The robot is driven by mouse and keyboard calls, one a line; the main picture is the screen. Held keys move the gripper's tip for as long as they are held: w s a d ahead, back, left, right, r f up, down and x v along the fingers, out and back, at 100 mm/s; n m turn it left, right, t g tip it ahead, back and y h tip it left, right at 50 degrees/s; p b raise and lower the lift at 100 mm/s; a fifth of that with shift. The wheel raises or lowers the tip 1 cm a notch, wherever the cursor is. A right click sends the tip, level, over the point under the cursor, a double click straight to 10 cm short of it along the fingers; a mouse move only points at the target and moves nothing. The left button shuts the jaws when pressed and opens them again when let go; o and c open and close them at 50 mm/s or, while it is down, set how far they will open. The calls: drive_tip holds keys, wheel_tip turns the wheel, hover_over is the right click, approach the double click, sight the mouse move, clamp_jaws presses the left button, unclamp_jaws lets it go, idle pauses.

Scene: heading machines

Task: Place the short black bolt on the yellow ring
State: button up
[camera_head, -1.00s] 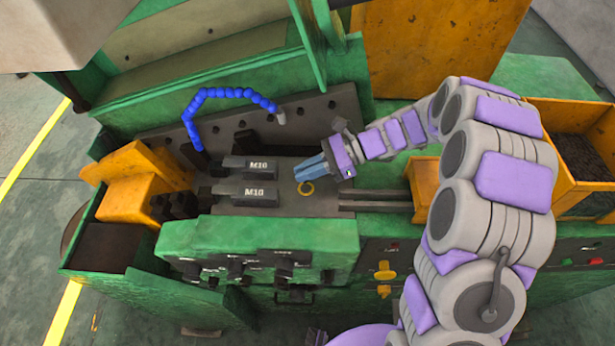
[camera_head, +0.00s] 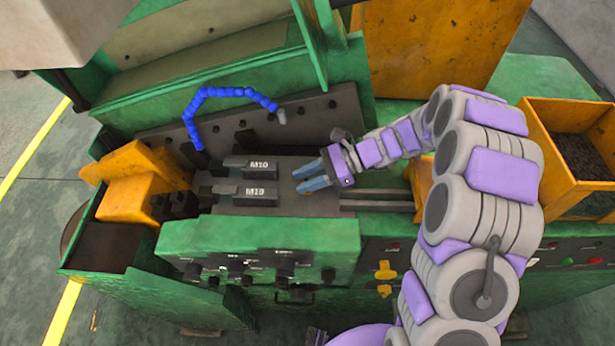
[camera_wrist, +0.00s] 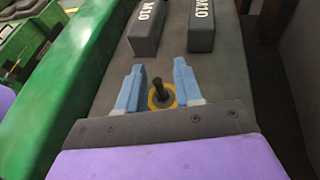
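The short black bolt (camera_wrist: 158,90) stands upright in the wrist view, its wider end down. It is within the outline of the yellow ring (camera_wrist: 154,103) on the dark grey machine bed. My gripper (camera_wrist: 159,65) is open, with one blue finger on each side of the bolt and a visible gap to both. In the head view my gripper (camera_head: 298,181) is low over the bed, fingers spread. The bolt and the ring are hidden or too small to make out there.
Two dark blocks marked M10, an upper one (camera_head: 259,164) and a lower one (camera_head: 262,194), lie left of my gripper. A blue jointed hose (camera_head: 225,92) arches behind them. A green control panel (camera_head: 260,236) is in front, and a yellow bin (camera_head: 570,110) stands at the right.

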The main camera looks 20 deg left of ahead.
drive_tip(key=shift+r, duration=0.1)
drive_tip(key=shift+w+d+r, duration=0.15)
drive_tip(key=shift+d, duration=0.1)
drive_tip(key=v, duration=1.1)
drive_tip(key=shift+d+r, duration=0.1)
drive_tip(key=shift+d, duration=0.25)
